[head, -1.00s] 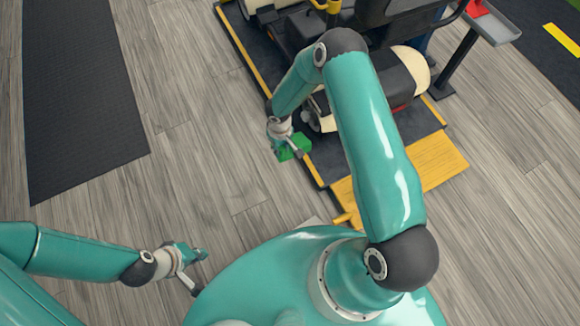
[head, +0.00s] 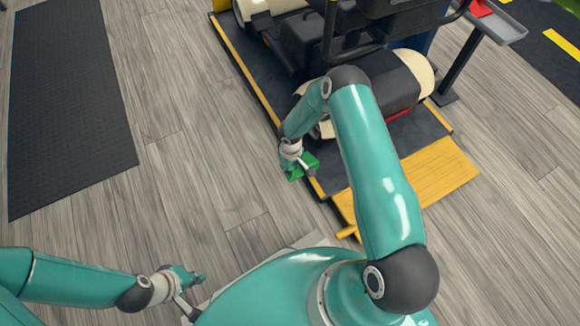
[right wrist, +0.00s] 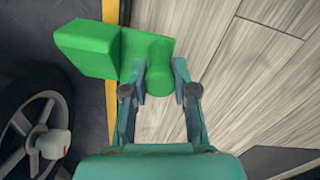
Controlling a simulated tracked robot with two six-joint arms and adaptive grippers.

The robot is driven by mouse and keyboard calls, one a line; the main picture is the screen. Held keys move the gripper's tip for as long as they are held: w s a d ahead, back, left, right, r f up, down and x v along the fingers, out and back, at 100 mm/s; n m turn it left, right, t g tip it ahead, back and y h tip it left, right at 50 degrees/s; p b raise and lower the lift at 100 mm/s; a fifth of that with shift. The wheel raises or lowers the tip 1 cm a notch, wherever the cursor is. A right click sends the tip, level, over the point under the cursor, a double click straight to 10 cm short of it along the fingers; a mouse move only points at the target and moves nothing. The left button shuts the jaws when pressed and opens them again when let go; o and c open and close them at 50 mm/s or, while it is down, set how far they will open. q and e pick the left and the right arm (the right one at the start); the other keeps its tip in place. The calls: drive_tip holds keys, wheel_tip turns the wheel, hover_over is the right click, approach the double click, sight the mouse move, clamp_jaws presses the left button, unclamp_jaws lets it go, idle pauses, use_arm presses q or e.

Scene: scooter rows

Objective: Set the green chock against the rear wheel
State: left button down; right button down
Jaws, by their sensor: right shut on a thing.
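My right gripper (head: 300,165) is shut on the green chock (head: 305,168). In the right wrist view its fingers (right wrist: 160,80) are at the chock's rounded handle part, and the chock's block (right wrist: 87,47) sticks out to the left, overlapping the yellow edge strip. I cannot tell its height above the platform. The scooter's rear wheel (right wrist: 38,130) is at lower left in the right wrist view, with a visible gap to the chock. In the head view my right arm largely hides that wheel. My left gripper (head: 194,293) looks open and empty, over the floor at lower left.
The scooter (head: 385,75) stands on a dark platform (head: 255,60) with yellow edges. A yellow ramp (head: 420,180) is at its near end. A post with a grey tray (head: 500,28) stands at right. A dark mat (head: 70,110) lies at left; the wooden floor between is clear.

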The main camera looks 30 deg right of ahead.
drive_tip(key=shift+s+d+f+b, duration=0.15)
drive_tip(key=shift+d+f, duration=0.25)
drive_tip(key=shift+d, duration=0.2)
drive_tip(key=shift+d+f+b, duration=0.2)
drive_tip(key=shift+d+f, duration=0.15)
drive_tip(key=shift+d, duration=0.25)
drive_tip(key=shift+s+d+f+b, duration=0.15)
drive_tip(key=shift+d+f, duration=0.25)
drive_tip(key=shift+d, duration=1.15)
drive_tip(key=shift+s+d+f, duration=0.1)
drive_tip(key=shift+d+f, duration=0.05)
drive_tip(key=shift+d, duration=0.85)
drive_tip(key=shift+s+d+f, duration=0.1)
drive_tip(key=shift+d, duration=0.85)
drive_tip(key=shift+d+f+b, duration=0.1)
drive_tip(key=shift+f+b, duration=0.05)
drive_tip(key=shift+b, duration=0.25)
drive_tip(key=shift+w+b, duration=0.3)
drive_tip(key=shift+b, duration=0.1)
drive_tip(key=shift+w+d+b, duration=0.15)
drive_tip(key=shift+w+b, duration=0.8)
drive_tip(key=shift+b, duration=0.45)
